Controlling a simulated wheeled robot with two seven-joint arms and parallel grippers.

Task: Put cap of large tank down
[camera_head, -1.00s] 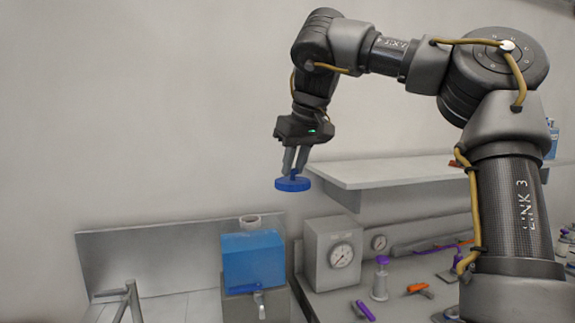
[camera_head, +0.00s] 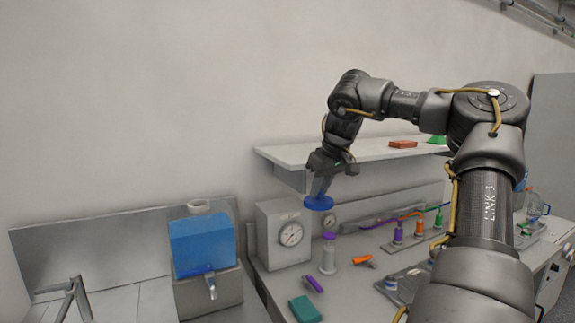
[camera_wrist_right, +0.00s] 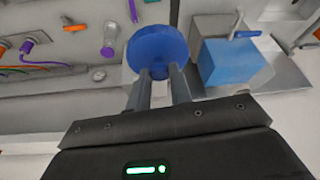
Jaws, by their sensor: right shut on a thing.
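The blue round cap (camera_head: 318,203) hangs below my right gripper (camera_head: 321,188), which is shut on it. In the right wrist view the cap (camera_wrist_right: 157,50) sits between the two fingertips (camera_wrist_right: 158,72). The large blue tank (camera_head: 202,246) stands at the left on a grey base, with its light-coloured neck (camera_head: 199,206) open on top and a tap at the front. The cap is in the air to the right of the tank, apart from it. In the right wrist view the tank (camera_wrist_right: 232,60) is right of the cap. My left gripper is not in view.
A grey gauge box (camera_head: 283,235) stands right of the tank. On the bench are a purple-topped bottle (camera_head: 329,250), an orange tool (camera_head: 363,261), a purple tool (camera_head: 314,284) and a teal block (camera_head: 305,309). A shelf (camera_head: 345,152) is behind my gripper.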

